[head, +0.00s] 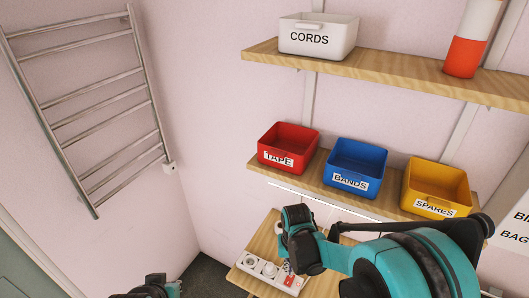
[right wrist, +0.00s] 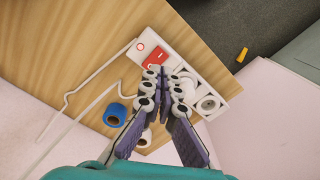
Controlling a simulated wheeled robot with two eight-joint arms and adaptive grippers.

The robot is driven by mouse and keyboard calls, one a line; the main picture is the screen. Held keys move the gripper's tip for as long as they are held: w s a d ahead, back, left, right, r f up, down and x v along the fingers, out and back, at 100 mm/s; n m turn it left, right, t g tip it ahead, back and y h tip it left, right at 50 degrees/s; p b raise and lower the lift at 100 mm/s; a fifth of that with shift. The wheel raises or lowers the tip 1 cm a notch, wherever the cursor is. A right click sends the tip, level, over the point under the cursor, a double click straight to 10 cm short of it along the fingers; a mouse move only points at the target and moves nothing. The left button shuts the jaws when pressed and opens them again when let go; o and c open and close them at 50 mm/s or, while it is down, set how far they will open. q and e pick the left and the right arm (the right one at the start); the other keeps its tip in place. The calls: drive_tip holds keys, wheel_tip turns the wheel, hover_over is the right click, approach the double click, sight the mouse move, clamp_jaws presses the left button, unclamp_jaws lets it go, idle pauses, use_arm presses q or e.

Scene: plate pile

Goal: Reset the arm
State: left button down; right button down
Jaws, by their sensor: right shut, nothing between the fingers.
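My right arm (head: 410,262) reaches in from the right in the head view, in front of the shelves and above a wooden worktop (head: 262,240). In the right wrist view my right gripper (right wrist: 163,74) is shut and empty. Its fingertips appear over a white power strip (right wrist: 178,66) with a red switch; I cannot tell the gap between them. The strip also shows in the head view (head: 268,270), partly hidden by my right arm. Part of my left arm (head: 150,288) shows at the bottom edge of the head view; its fingers are not visible.
A blue roll (right wrist: 117,114) and a white roll (right wrist: 144,138) lie near the worktop edge. Red TAPE (head: 287,148), blue BANDS (head: 355,168) and yellow SPARES (head: 435,190) bins stand on the lower shelf; a white CORDS bin (head: 318,36) stands above. A towel rail (head: 95,110) hangs left.

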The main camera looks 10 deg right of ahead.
drive_tip(key=s+d+r+t+b, duration=0.4)
drive_tip(key=s+r+t+b, duration=0.2)
drive_tip(key=s, duration=0.4)
drive_tip(key=shift+s+d+r+n+t, duration=0.15)
drive_tip(key=shift+d+r+n+t, duration=0.3)
drive_tip(key=shift+r, duration=0.65)
drive_tip(key=shift+a, duration=0.1)
